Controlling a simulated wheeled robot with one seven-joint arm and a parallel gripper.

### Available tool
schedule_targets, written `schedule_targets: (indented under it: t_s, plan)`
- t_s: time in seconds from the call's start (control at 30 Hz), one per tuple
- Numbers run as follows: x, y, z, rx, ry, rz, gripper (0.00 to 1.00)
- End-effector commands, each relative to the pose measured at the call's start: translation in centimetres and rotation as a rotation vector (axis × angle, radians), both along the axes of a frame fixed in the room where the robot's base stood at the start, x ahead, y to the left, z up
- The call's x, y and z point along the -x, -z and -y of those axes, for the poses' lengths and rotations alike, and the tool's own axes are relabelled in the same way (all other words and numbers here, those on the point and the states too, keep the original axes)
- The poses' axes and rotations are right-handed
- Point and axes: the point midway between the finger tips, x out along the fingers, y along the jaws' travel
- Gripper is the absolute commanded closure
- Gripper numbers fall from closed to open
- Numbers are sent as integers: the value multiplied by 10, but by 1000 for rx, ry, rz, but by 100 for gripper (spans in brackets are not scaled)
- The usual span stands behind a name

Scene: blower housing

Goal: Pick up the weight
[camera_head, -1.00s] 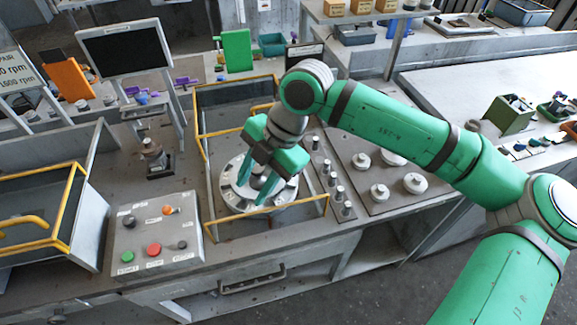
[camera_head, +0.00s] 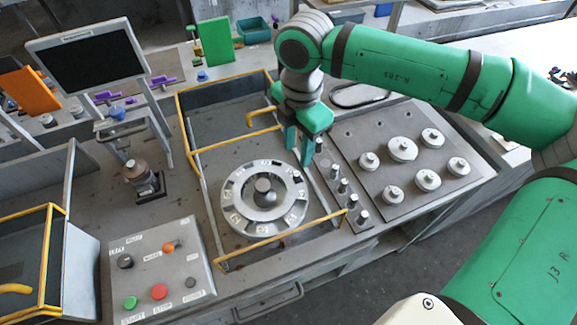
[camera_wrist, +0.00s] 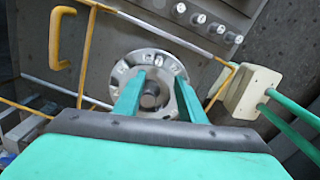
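Several round silver weights with knobs stand on a grey plate (camera_head: 375,178) at the right in the head view; one weight (camera_head: 402,149) sits in its middle. I cannot tell which one the task means. Small cylindrical weights (camera_head: 338,185) stand in a row on a strip between that plate and the rotor. My gripper (camera_head: 298,157) hangs with fingers down, behind and right of the rotor, near the back end of the row. In the wrist view my gripper (camera_wrist: 158,97) has its fingers apart with nothing held between them; the row's cylinders (camera_wrist: 198,18) show beyond.
A round slotted rotor (camera_head: 236,209) with a central hub sits inside a yellow-edged guard frame (camera_head: 190,120). A button panel (camera_head: 163,275) is at front left. A small stand (camera_head: 140,178) and a dark monitor (camera_head: 90,58) are left of the frame.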

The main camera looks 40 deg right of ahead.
Motion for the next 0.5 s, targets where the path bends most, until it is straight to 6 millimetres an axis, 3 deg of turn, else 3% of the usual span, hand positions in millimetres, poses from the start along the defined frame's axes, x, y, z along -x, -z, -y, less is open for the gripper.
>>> schedule_targets:
  t_s: [0.3,0.5]
  plan:
    - [3,41,6,-1,13,-1,63]
    - [2,55,6,1,12,0,63]
